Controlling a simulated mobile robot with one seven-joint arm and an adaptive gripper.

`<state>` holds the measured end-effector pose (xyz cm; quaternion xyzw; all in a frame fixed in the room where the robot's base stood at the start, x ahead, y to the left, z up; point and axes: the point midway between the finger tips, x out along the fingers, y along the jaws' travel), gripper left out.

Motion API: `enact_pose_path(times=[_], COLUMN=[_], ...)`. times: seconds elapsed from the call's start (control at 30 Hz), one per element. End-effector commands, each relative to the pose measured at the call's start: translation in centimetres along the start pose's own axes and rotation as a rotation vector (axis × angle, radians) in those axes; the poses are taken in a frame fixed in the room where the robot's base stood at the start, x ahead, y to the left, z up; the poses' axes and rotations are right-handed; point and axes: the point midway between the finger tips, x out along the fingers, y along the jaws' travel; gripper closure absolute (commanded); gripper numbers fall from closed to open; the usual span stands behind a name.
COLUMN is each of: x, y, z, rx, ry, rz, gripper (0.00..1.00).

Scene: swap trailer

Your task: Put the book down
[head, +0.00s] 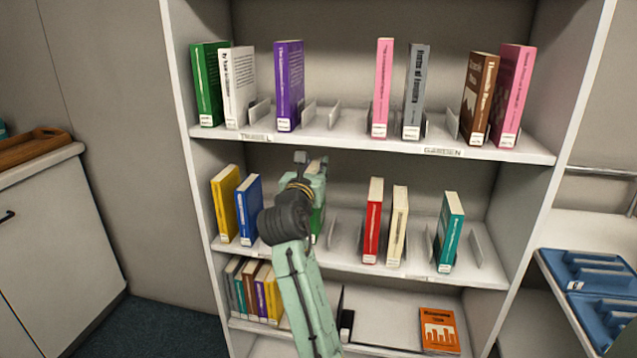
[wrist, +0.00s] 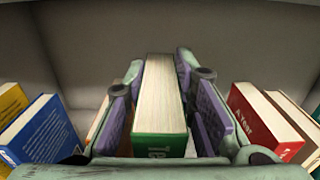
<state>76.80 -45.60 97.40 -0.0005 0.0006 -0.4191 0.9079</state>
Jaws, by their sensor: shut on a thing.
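A green book (wrist: 158,146) with white page edges stands upright between the two pads of my gripper (wrist: 158,105) in the wrist view. My gripper is shut on it, one pad against each cover. In the head view my arm reaches to the middle shelf, and the green book (head: 317,222) shows as a narrow strip beside it. The book is between the blue book and the red book there. Its lower end is mostly hidden by my arm, so I cannot tell whether it touches the shelf.
On the middle shelf (head: 335,262), a blue book (head: 248,210) and a yellow book (head: 225,205) stand left, and a red book (head: 372,222), a cream book (head: 398,226) and a teal book (head: 449,232) stand right. Thin dividers rise between them.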

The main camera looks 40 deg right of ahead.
Motion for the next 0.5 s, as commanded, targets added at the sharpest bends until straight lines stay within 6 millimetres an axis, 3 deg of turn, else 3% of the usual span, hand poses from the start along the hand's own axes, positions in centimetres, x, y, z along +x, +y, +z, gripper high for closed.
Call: enact_pose_path(times=[0.3,0.5], x=[3.2,3.9], y=[0.1,0.0], z=[0.2,-0.8], rx=[-0.001,0.0], ry=[-0.003,-0.001], rz=[0.001,0.001], gripper=[1.0,1.0])
